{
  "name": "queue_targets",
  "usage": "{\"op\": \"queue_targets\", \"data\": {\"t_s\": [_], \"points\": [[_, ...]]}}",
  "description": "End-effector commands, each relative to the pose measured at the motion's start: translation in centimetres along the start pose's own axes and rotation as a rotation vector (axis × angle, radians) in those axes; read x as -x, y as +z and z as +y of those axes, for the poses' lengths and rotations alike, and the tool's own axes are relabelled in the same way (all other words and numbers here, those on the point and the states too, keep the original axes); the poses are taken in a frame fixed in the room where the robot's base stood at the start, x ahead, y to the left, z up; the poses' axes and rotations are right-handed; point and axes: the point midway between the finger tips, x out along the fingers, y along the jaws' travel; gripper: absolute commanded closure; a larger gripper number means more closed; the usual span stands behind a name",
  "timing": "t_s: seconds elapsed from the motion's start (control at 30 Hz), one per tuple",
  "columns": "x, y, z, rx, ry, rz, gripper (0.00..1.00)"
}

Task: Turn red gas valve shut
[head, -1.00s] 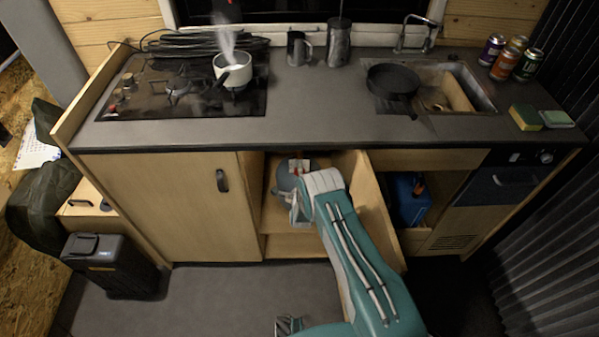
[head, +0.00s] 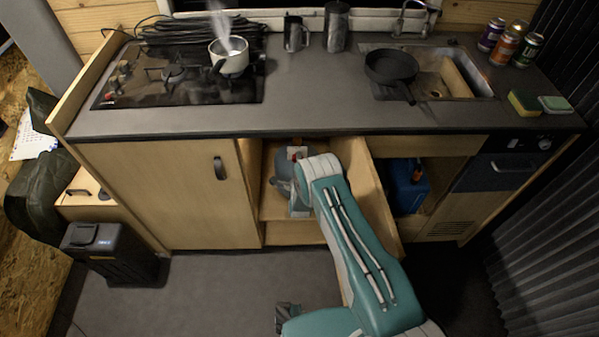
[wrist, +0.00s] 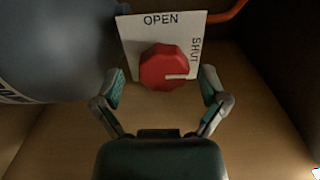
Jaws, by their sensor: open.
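The red gas valve (wrist: 160,62) is a faceted knob on a white plate (wrist: 132,35) marked OPEN at the top and SHUT on the right. The white line on the knob points right, to the SHUT side. My gripper (wrist: 162,78) is open, with one finger on each side of the knob; I cannot tell whether either finger touches it. The head view shows my arm reaching into the open cupboard under the counter and hiding most of the gripper there. The white plate shows small in the head view (head: 298,152).
A grey-blue gas bottle (wrist: 55,50) is close left of the valve, and an orange hose (wrist: 228,12) runs at upper right. The open cupboard door (head: 368,185) stands right of my arm. A steaming pot (head: 230,58) sits on the stove (head: 130,90).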

Motion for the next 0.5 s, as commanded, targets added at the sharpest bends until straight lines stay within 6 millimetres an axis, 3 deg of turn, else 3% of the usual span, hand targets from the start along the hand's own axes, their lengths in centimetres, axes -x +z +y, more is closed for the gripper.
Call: {"op": "queue_targets", "data": {"t_s": [0.5], "points": [[9.2,-0.1,0.2,0.001,0.004,0.0,0.07]]}}
